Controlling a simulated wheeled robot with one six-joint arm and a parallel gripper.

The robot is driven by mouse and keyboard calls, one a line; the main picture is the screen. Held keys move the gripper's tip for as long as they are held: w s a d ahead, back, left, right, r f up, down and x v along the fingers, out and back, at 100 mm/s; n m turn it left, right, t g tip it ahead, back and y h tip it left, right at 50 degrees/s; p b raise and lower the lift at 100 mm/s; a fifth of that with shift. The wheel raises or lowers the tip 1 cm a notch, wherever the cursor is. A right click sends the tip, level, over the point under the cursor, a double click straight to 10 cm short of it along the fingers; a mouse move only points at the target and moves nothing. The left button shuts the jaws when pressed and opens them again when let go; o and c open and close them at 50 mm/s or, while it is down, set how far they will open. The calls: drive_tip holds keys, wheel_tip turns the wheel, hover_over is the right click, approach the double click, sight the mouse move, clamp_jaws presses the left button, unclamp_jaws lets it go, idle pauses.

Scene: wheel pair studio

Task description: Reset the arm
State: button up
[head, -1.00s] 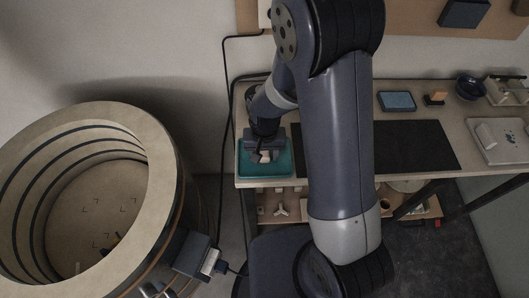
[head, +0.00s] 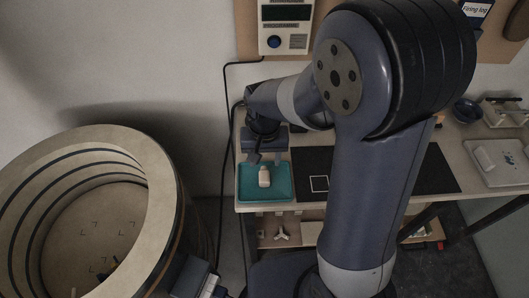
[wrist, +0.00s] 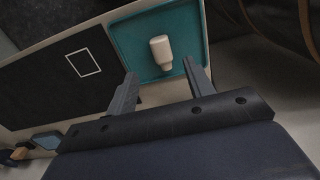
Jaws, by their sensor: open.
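My gripper (head: 266,158) is over the back part of a teal tray (head: 246,190) at the left end of the bench. In the wrist view my gripper (wrist: 160,78) shows its two fingers spread apart with nothing between them. A small pale bottle-shaped piece (head: 264,177) lies in the teal tray, just in front of the fingers and apart from them. The same pale piece shows in the wrist view (wrist: 161,52), beyond the fingertips.
A dark mat (head: 424,182) with a white square outline lies right of the tray. A large round wooden drum (head: 162,190) stands at the left. A grey tray (head: 497,172) and a dark bowl (head: 468,110) are at the right. A panel (head: 286,28) hangs on the wall.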

sight(264, 179)
drive_tip(key=shift+r, duration=1)
drive_tip(key=shift+f, duration=0.1)
wheel_tip(264, 179, down, 11)
drive_tip(key=shift+f, duration=0.2)
drive_tip(key=shift+r, duration=0.7)
drive_tip(key=shift+f, duration=0.1)
